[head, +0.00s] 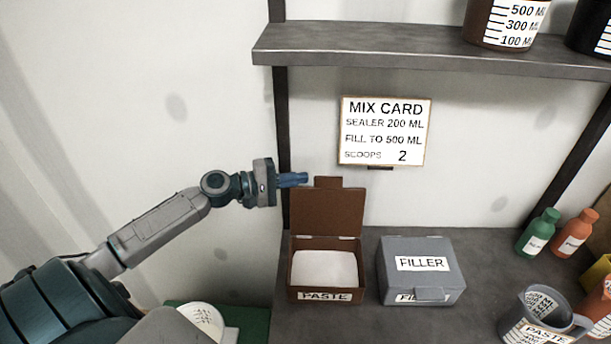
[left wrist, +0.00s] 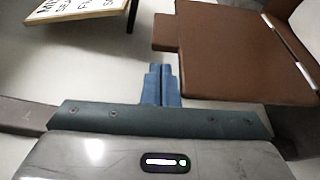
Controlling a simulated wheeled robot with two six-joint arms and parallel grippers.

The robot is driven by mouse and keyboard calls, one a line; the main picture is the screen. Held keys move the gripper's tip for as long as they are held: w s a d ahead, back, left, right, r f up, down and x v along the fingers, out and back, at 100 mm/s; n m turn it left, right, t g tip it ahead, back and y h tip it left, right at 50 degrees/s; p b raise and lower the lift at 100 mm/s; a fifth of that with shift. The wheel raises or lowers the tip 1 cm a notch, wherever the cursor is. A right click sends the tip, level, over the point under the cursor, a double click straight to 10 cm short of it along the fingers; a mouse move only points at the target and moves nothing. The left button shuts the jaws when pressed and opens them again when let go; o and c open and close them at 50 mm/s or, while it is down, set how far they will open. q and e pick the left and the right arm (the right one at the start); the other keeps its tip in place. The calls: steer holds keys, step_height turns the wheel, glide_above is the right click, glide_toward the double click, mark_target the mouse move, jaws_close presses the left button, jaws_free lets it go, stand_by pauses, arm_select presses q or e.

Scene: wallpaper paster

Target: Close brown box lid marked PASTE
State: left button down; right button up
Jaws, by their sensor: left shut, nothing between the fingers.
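The brown box (head: 327,274) marked PASTE stands on the grey bench, with white contents showing inside. Its brown lid (head: 327,212) is open and stands upright at the back, with a tab at its top edge. My left gripper (head: 305,179) is shut and empty at the upper left of the lid, near the tab. In the left wrist view the shut fingers (left wrist: 161,86) are beside the lid (left wrist: 235,50) and its tab; I cannot tell whether they touch it. My right gripper is not in view.
A closed grey FILLER box (head: 421,270) stands right of the brown box. A measuring jug (head: 540,320) and green (head: 538,232) and orange (head: 575,233) bottles are farther right. A shelf (head: 420,50) and a mix card (head: 384,132) are above the bench.

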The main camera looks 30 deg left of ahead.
arm_select(q)
steer(key=shift+p+x, duration=0.45)
steer(key=shift+x, duration=0.7)
